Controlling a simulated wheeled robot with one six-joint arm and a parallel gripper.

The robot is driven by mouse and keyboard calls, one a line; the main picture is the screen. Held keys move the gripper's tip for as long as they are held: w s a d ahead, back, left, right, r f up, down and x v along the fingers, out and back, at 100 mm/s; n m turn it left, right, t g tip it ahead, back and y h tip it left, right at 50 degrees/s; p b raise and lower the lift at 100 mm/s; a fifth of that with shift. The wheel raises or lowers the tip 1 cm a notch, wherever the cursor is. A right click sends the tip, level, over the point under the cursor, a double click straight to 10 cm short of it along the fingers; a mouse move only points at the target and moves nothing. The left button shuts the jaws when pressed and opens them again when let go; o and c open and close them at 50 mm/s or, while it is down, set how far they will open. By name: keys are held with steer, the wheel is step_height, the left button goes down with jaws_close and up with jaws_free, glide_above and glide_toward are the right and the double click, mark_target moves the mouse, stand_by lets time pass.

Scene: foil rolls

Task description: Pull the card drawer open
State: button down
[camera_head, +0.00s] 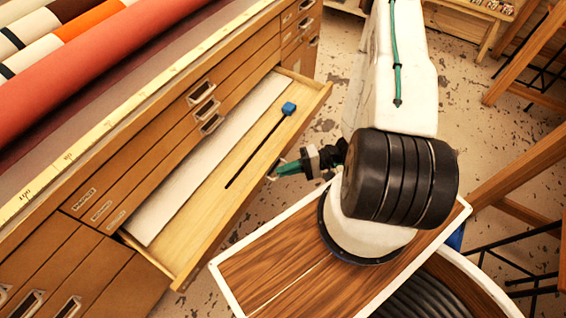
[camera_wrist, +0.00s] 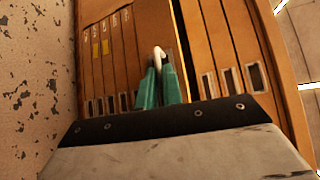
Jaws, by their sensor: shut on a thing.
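The card drawer (camera_head: 255,182) stands pulled out from the wooden cabinet. A white card sheet (camera_head: 205,165) lies inside along its back. My gripper (camera_head: 272,173) is at the outer side of the drawer front, near its middle, with green fingers. In the wrist view my gripper (camera_wrist: 158,65) is shut on a pale drawer handle (camera_wrist: 158,52). The fingers hide part of the handle, and the head view hides most of the drawer's front face.
A thin black rod with a blue head (camera_head: 288,108) lies in the drawer. Other drawers (camera_head: 160,142) in the cabinet look shut. Foil rolls (camera_head: 90,70) lie on the cabinet top. Speckled floor (camera_head: 325,100) is open beside the drawer. Wooden trestle legs (camera_head: 525,165) stand at right.

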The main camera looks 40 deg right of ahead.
steer(key=shift+d, duration=0.1)
steer(key=c, duration=1.5)
jaws_free()
steer(key=shift+c, duration=0.2)
steer(key=v, duration=0.7)
steer(key=shift+d, duration=0.4)
steer(key=shift+s, duration=0.1)
